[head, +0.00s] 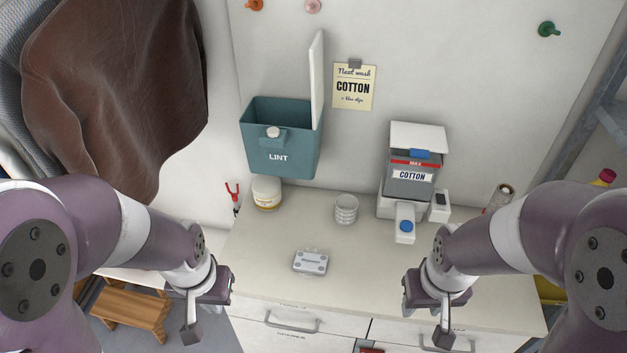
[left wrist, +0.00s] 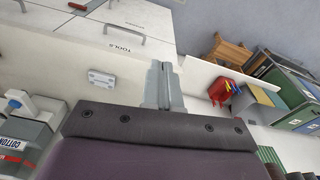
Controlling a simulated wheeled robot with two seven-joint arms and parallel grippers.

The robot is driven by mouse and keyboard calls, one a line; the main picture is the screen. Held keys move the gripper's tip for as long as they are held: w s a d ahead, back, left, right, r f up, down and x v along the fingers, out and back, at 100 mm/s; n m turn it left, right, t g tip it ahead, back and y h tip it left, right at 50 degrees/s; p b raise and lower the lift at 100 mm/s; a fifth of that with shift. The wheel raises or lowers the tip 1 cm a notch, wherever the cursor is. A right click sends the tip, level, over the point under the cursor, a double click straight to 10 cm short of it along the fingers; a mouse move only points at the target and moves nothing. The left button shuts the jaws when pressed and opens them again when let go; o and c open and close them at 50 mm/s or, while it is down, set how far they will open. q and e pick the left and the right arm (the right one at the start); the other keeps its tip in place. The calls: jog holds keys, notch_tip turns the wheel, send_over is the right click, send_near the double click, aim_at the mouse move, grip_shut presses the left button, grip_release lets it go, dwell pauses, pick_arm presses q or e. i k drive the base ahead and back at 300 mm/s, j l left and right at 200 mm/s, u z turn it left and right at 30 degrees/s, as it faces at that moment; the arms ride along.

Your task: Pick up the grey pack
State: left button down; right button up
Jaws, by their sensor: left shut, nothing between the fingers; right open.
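The grey pack (head: 310,262) lies flat on the pale counter (head: 270,240), near its front edge; it is a small light-grey block with darker round spots on top. It also shows in the left wrist view as a small grey block (left wrist: 101,78), apart from the fingers. My left gripper (head: 190,334) is shut and empty, to the left of the pack and in front of the counter. Its two fingers lie together in the left wrist view (left wrist: 163,68). My right gripper (head: 440,338) is open and empty, to the right of the pack.
A white ribbed cup (head: 346,209) and a cream tub (head: 267,194) stand behind the pack. A COTTON dispenser (head: 409,180) stands at the back right. A teal LINT bin (head: 280,157) is on the wall. Drawers with handles (head: 292,325) are below. The counter around the pack is clear.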

aim_at(304, 261)
jog(key=l, duration=0.55)
jog(key=i+l+z, duration=0.1)
jog(key=l, duration=0.4)
jog(key=i+l, duration=0.1)
jog(key=l, duration=0.45)
